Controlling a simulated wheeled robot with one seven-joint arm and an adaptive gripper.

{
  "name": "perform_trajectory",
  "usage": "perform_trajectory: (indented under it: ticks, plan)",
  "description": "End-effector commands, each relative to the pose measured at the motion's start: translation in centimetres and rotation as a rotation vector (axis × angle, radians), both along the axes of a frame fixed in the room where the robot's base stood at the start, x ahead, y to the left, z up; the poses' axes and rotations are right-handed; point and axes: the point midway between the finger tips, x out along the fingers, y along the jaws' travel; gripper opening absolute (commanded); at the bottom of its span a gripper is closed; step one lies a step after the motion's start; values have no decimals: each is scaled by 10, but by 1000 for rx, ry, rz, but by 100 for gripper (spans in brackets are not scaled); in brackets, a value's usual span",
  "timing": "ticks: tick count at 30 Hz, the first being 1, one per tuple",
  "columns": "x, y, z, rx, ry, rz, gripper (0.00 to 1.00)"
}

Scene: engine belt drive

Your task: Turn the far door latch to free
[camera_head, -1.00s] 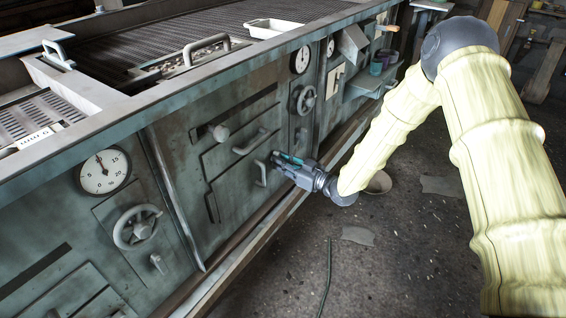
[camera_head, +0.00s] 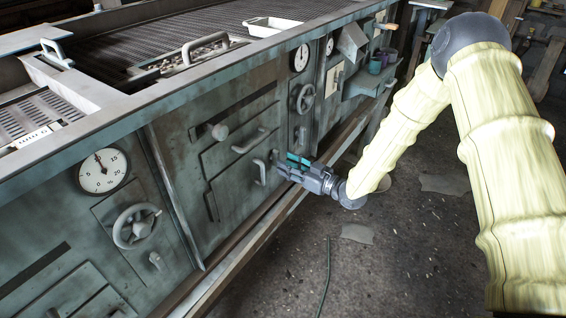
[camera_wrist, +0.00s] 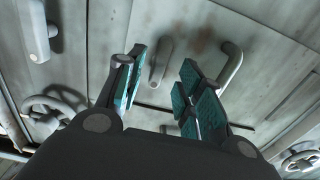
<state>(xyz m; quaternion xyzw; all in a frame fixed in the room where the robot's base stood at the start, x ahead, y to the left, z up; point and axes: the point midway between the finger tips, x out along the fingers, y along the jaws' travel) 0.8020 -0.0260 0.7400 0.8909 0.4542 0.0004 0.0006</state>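The far door latch is a small grey lever (camera_head: 300,135) below the far handwheel in the head view, close above my gripper. In the wrist view I take the grey upright lever (camera_wrist: 160,62) between the fingers to be this latch. My gripper (camera_head: 287,165) is open, its teal-padded fingers (camera_wrist: 158,88) spread to either side of the lever in the picture. The lever looks beyond the fingertips, and I see no contact. A curved door pull (camera_head: 261,172) is just left of my gripper; it seems to be the handle right of the fingers (camera_wrist: 232,66).
The far handwheel (camera_head: 306,99) and a gauge (camera_head: 300,58) are above. The near handwheel (camera_head: 137,226) is far left.

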Motion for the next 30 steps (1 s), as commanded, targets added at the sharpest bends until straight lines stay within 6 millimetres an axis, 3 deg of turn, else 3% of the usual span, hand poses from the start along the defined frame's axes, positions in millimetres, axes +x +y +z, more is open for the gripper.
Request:
perform_trajectory:
  ticks: [9, 15, 30]
  plan:
    - [-35, -47, 0, 0, 1, -1, 37]
    - [-49, -66, -1, 0, 3, 0, 37]
    - [-54, -73, -1, 0, 1, 0, 37]
